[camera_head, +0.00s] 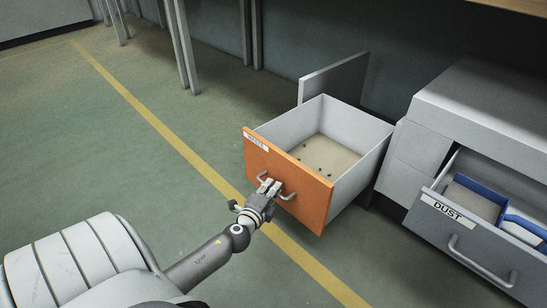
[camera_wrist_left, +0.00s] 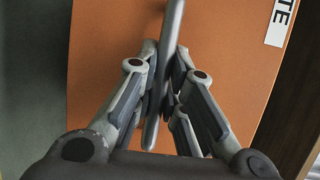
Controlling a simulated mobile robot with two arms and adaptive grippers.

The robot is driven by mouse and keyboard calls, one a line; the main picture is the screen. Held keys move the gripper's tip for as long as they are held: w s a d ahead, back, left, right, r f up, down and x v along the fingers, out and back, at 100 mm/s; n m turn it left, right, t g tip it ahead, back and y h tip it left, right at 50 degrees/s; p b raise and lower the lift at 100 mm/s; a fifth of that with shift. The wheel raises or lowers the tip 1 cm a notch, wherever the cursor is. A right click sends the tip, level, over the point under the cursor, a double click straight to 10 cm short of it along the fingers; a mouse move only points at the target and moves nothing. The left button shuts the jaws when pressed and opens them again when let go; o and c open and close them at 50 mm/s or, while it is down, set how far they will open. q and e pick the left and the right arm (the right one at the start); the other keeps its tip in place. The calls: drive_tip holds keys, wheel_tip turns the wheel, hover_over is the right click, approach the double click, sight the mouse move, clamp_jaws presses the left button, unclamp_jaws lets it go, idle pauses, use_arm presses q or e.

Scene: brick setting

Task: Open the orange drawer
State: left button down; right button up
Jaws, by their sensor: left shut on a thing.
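The orange drawer (camera_head: 294,184) stands far out, and its grey inside shows a beige bottom with several small dark bits on it. Its front has a metal bar handle (camera_head: 288,196) and a white label (camera_head: 256,140) near the top left corner. My left gripper (camera_head: 268,187) is shut on the handle, left of its middle. In the left wrist view both fingers (camera_wrist_left: 160,95) close around the handle bar (camera_wrist_left: 172,45), with the orange front (camera_wrist_left: 105,50) behind. My right gripper is not in view.
A grey drawer (camera_head: 455,236) labelled DUST stands partly open at the right, with blue-edged trays (camera_head: 476,199) inside. A grey cabinet (camera_head: 480,105) rises above it. A yellow line (camera_head: 150,119) crosses the green floor, which is clear at the left.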

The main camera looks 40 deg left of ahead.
use_arm(q)
drive_tip(key=c, duration=1.8)
unclamp_jaws()
drive_tip(key=shift+o, duration=0.2)
drive_tip(key=v, duration=1.2)
